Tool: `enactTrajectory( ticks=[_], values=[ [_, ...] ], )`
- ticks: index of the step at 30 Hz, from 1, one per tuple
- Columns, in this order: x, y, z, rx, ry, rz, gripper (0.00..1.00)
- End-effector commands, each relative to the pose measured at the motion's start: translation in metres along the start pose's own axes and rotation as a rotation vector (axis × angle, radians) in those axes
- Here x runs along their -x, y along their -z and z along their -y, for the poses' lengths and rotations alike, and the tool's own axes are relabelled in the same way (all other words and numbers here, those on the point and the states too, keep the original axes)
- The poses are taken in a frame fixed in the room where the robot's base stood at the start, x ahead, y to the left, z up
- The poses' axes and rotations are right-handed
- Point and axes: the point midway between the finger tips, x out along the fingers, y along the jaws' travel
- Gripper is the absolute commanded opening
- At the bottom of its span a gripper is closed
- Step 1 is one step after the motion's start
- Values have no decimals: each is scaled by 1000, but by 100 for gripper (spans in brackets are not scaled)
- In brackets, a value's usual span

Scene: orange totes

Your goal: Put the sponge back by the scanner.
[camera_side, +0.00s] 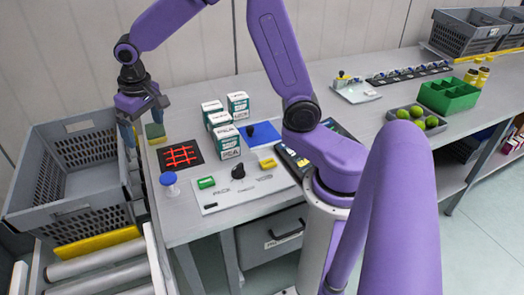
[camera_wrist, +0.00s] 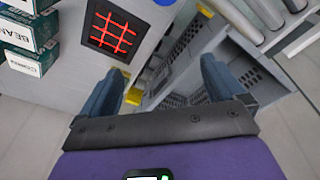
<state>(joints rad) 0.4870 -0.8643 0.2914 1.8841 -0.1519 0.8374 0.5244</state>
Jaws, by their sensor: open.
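The sponge (camera_side: 155,133), green above and yellow below, sits at the left edge of the table, just behind the scanner. The scanner (camera_side: 181,156) is a flat black square with a glowing red grid; it also shows in the wrist view (camera_wrist: 117,28). My gripper (camera_side: 143,119) hangs over the gap between table and grey tote, its fingers apart and empty. One finger is close above the sponge; I cannot tell if they touch. In the wrist view my gripper (camera_wrist: 162,70) is open, and a yellow bit, likely the sponge (camera_wrist: 134,97), shows beside the left finger, which hides the rest.
A grey tote (camera_side: 75,125) stands left of the table, beside rollers (camera_side: 95,263). White-and-green boxes (camera_side: 226,140) stand right of the scanner. A blue-capped jar (camera_side: 169,183) and a white board (camera_side: 240,190) lie in front.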

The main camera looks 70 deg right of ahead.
Motion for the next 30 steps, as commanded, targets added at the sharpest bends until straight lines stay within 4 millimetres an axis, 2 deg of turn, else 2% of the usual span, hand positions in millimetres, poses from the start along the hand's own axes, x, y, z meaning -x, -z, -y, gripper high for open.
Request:
enactTrajectory(
  ticks=[1, 4, 9, 13, 18, 21, 24, 30],
  values=[
    [9, -20, 8, 75, 13, 5, 97],
    [21, -60, 20, 223, 34, 18, 97],
    [39, -129, 28, 472, 70, 41, 97],
    [49, -182, 24, 664, 96, 56, 97],
    [56, -245, 8, 903, 127, 76, 97],
    [57, -273, -3, 1013, 142, 85, 97],
    [57, -291, -12, 1092, 151, 91, 97],
    [57, -303, -19, 1148, 157, 97, 97]
  ],
)
